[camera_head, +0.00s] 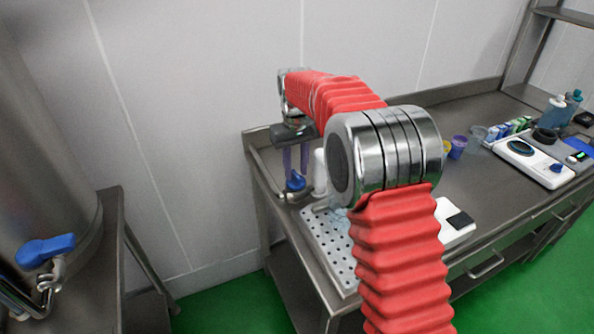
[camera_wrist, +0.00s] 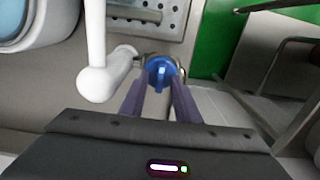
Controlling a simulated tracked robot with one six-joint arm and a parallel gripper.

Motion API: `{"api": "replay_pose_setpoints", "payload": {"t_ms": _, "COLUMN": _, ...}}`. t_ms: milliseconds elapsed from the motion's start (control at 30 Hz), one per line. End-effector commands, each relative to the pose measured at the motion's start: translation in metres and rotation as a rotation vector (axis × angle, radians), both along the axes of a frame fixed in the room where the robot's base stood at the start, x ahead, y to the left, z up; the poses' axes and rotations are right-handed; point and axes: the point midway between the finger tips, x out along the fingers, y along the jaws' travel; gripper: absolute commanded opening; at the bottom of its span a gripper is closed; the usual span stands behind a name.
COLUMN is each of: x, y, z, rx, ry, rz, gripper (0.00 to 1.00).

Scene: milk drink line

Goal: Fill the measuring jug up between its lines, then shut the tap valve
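My gripper (camera_head: 296,172) points down over the blue tap knob (camera_head: 296,181) at the left end of the steel bench. In the wrist view its two purple fingers (camera_wrist: 160,88) stand apart, with the blue knob (camera_wrist: 160,70) between or just beyond their tips; contact cannot be told. The metal tap body (camera_head: 294,196) shows under the knob. The measuring jug cannot be made out for sure. A rounded pale vessel with a bluish inside (camera_wrist: 38,22) is cut off at the wrist view's upper left. The liquid level and lines are not visible.
A white post (camera_head: 320,172) stands close beside the tap. A perforated tray (camera_head: 325,243) lies at the bench front, partly behind my arm. Cups, bottles and a scale (camera_head: 535,163) stand farther right. A steel tank with a blue-handled valve (camera_head: 45,250) stands left.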

Motion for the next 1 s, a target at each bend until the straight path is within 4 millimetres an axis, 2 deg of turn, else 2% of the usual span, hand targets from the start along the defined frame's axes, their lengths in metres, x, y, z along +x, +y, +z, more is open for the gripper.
{"api": "replay_pose_setpoints", "payload": {"t_ms": 167, "x": 0.0, "y": 0.0001, "z": -0.0102, "rx": 0.0, "ry": -0.001, "rz": 0.0, "gripper": 0.29}}
{"api": "replay_pose_setpoints", "payload": {"t_ms": 433, "x": 0.0001, "y": 0.0003, "z": -0.0109, "rx": 0.0, "ry": -0.001, "rz": 0.0, "gripper": 0.29}}
{"api": "replay_pose_setpoints", "payload": {"t_ms": 833, "x": 0.0001, "y": 0.0002, "z": -0.0106, "rx": 0.001, "ry": -0.002, "rz": 0.0, "gripper": 0.01}}
{"api": "replay_pose_setpoints", "payload": {"t_ms": 1000, "x": 0.0002, "y": -0.0001, "z": -0.0106, "rx": 0.0, "ry": -0.002, "rz": 0.0, "gripper": 0.0}}
